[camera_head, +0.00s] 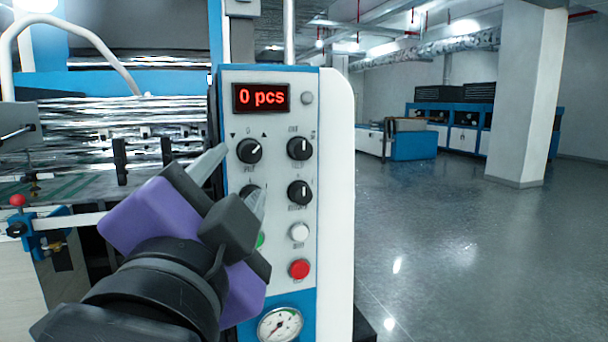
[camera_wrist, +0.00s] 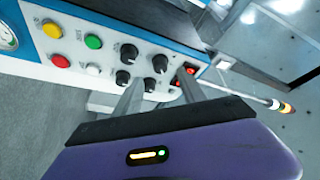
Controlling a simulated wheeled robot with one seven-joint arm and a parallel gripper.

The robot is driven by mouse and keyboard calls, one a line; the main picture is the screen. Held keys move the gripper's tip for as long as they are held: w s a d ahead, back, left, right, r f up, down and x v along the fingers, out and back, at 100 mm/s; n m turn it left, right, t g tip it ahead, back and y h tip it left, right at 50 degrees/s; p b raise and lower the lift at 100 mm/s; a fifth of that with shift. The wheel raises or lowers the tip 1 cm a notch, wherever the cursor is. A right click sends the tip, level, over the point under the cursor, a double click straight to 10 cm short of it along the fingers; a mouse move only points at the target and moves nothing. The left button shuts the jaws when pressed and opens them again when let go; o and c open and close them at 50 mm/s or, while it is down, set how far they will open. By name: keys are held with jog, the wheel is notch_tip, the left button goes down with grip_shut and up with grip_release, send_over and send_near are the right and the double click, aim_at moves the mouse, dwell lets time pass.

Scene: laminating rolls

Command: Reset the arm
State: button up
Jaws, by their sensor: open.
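My gripper (camera_head: 235,172) is purple and black with two pale grey fingers. In the head view it is raised in front of the left side of a control panel (camera_head: 278,206). The fingers are apart with nothing between them. In the wrist view the two fingers (camera_wrist: 158,92) point toward the panel's black knobs (camera_wrist: 128,53) and red display (camera_wrist: 186,77). I cannot tell whether a fingertip touches the panel. The display (camera_head: 261,97) reads "0 pcs" in the head view.
The panel also carries a white button (camera_head: 299,232), a red button (camera_head: 299,269) and a gauge (camera_head: 280,325). The laminating machine with silvery rolls (camera_head: 130,120) fills the left. Open floor (camera_head: 450,240) lies to the right, with a pillar (camera_head: 522,95) and a blue machine (camera_head: 470,130) behind.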

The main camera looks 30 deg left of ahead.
jog(key=shift+s+d+f, duration=0.1)
jog(key=shift+s+d, duration=0.15)
jog(key=shift+s, duration=0.25)
